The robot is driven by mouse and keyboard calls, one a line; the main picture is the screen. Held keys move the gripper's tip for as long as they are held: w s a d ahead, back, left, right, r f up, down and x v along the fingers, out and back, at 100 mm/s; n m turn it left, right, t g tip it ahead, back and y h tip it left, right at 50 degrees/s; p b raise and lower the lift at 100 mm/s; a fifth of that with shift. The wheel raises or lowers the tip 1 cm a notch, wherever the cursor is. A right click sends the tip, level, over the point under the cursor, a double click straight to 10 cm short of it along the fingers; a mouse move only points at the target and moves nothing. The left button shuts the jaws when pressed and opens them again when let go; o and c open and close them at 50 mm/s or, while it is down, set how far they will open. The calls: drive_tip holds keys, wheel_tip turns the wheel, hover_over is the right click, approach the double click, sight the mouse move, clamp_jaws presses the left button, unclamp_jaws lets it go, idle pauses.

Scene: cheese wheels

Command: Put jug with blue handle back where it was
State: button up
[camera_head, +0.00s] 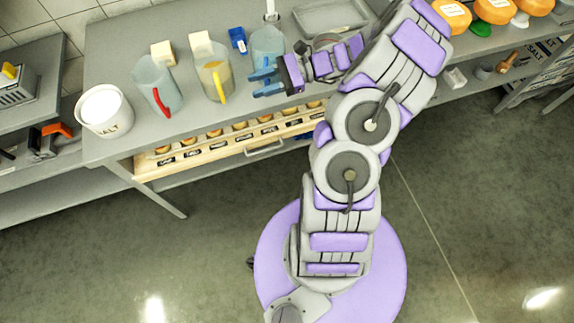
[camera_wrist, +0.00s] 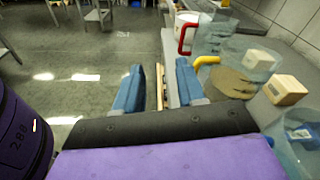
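The clear bluish jug (camera_head: 267,43) stands upright on the grey table, just behind my gripper in the head view. Its blue handle cannot be told apart from my blue fingers there. A clear bluish wall at the lower right of the wrist view (camera_wrist: 302,140) appears to be the same jug. My gripper (camera_head: 262,82) is at the table's front edge, pointing left. In the wrist view my gripper (camera_wrist: 159,88) has its blue fingers apart, with only floor and table edge seen between them.
Left of the gripper stand a yellow-handled jug (camera_head: 214,78), a red-handled jug (camera_head: 153,76) and a white salt bucket (camera_head: 104,111). Pale blocks (camera_head: 201,44) and a blue box (camera_head: 238,39) sit behind them. A metal tray (camera_head: 330,16) lies to the right. A drawer of labelled jars (camera_head: 225,140) is below.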

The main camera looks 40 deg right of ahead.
drive_tip(key=s+a+r+n+g+h, duration=0.3)
drive_tip(key=s+a+r+n+g, duration=0.1)
drive_tip(key=s+a+n, duration=0.3)
drive_tip(key=s+a+r+n+g+h, duration=0.35)
drive_tip(key=s+a+g, duration=0.2)
drive_tip(key=a, duration=0.45)
drive_tip(key=s+d+n+t+h, duration=0.1)
drive_tip(key=s+n+h, duration=0.3)
drive_tip(key=s, duration=0.4)
drive_tip(key=s+d+r+n+t+h, duration=0.1)
drive_tip(key=s+d+n+h, duration=0.2)
drive_tip(key=s, duration=0.5)
drive_tip(key=shift+d+r+n+h, duration=0.25)
drive_tip(key=shift+n+h, duration=0.4)
drive_tip(key=shift+h, duration=0.4)
